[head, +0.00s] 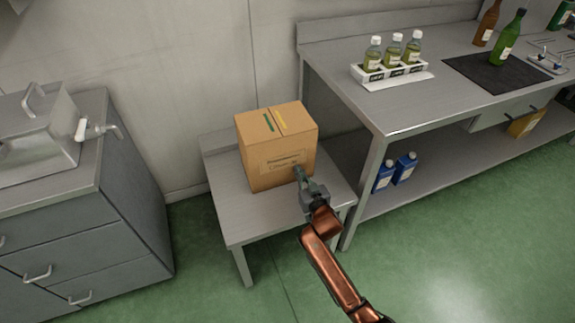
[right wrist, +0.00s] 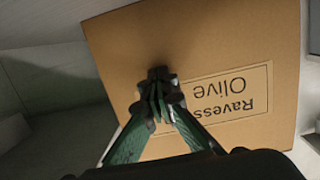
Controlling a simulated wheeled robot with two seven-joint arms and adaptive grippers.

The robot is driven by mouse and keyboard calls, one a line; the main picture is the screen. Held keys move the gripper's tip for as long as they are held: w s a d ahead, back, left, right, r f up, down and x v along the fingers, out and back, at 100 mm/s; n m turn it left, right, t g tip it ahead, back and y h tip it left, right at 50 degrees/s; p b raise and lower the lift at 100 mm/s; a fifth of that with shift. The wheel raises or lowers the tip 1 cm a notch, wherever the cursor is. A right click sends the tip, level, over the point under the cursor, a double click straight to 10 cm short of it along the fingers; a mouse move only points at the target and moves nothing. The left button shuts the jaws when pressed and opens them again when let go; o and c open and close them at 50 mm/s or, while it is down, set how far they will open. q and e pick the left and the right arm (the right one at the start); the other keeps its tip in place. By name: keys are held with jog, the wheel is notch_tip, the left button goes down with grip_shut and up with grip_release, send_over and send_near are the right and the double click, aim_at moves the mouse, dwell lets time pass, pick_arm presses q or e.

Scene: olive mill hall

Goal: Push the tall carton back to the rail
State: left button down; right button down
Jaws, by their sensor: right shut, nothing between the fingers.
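The tall brown carton (head: 264,150) stands upright on a small grey metal table (head: 238,222). A green strip and a yellow strip show on its top. My right gripper (head: 298,173) is at the carton's front face, near its lower right. Its fingers are shut with nothing between them. In the right wrist view the carton (right wrist: 120,60) fills most of the picture, with a printed label upside down. The shut fingertips (right wrist: 158,75) are close against that face beside the label; I cannot tell whether they touch. My left gripper is not in view.
The small table has a low raised rail (head: 218,141) along its back, by the wall. A grey drawer cabinet (head: 80,220) stands left. A long workbench (head: 420,105) at right holds a rack of bottles (head: 392,72); blue containers (head: 384,178) sit on its lower shelf.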

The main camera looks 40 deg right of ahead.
aim_at(294, 162)
jog(key=shift+r+b+x, duration=0.15)
jog(key=shift+x, duration=0.7)
jog(key=shift+r+b+x, duration=0.2)
jog(key=shift+x, duration=0.7)
jog(key=shift+r+b+x, duration=0.15)
jog(key=shift+x, duration=0.7)
jog(key=p+v, duration=0.1)
jog(key=v, duration=0.1)
jog(key=p+v, duration=0.1)
jog(key=v, duration=0.1)
jog(key=p+v, duration=0.2)
jog(key=shift+s+f, duration=0.1)
jog(key=shift+f, duration=0.2)
jog(key=shift+s+a+f, duration=0.1)
jog(key=shift+s+a, duration=0.05)
jog(key=shift+s, duration=0.2)
jog(key=shift+f, duration=0.15)
